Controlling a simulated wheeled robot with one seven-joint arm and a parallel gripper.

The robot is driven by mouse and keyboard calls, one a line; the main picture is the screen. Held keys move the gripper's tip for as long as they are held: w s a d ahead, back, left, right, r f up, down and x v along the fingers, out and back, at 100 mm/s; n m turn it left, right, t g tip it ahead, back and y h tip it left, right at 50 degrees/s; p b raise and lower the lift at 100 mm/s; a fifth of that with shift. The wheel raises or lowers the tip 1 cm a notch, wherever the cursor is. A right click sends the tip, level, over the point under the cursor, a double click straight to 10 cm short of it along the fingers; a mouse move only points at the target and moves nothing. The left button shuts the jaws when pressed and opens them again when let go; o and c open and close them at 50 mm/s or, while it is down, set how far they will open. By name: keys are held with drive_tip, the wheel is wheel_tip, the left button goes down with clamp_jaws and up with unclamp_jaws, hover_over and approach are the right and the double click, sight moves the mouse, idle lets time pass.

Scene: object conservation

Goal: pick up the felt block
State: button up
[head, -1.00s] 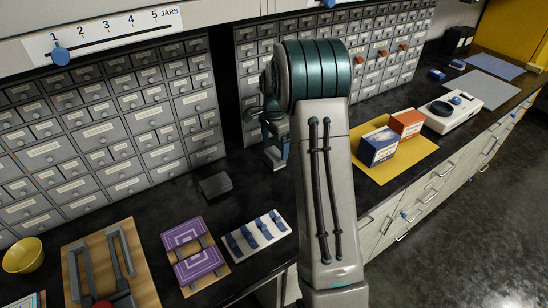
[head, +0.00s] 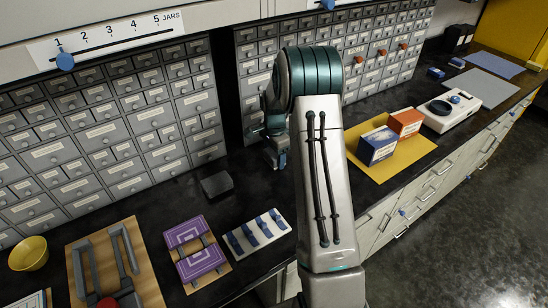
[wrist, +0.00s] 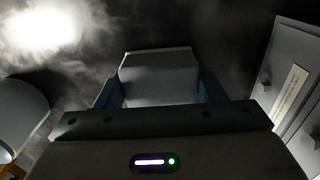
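A pale grey block, which looks like the felt block (wrist: 158,72), lies between the two blue fingers of my gripper (wrist: 158,92) in the wrist view. The fingers stand wide apart along its sides; I cannot tell whether they press on it. In the head view my gripper (head: 277,157) is low over the dark counter, near the drawer cabinet, and hides the block.
A dark grey block (head: 216,185) sits left of my gripper. A white rack with blue clips (head: 268,240) and a board with purple pieces (head: 199,266) lie nearer the front. Drawer cabinets (head: 110,130) stand close behind. Boxes (head: 377,146) on a yellow mat are to the right.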

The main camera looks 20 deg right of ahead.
sight(274, 153)
wheel_tip(274, 153, up, 10)
drive_tip(key=shift+r+b, duration=0.1)
drive_tip(key=shift+b, duration=0.8)
drive_tip(key=o, duration=0.4)
drive_tip(key=shift+c, duration=1.4)
drive_tip(key=shift+a, duration=0.1)
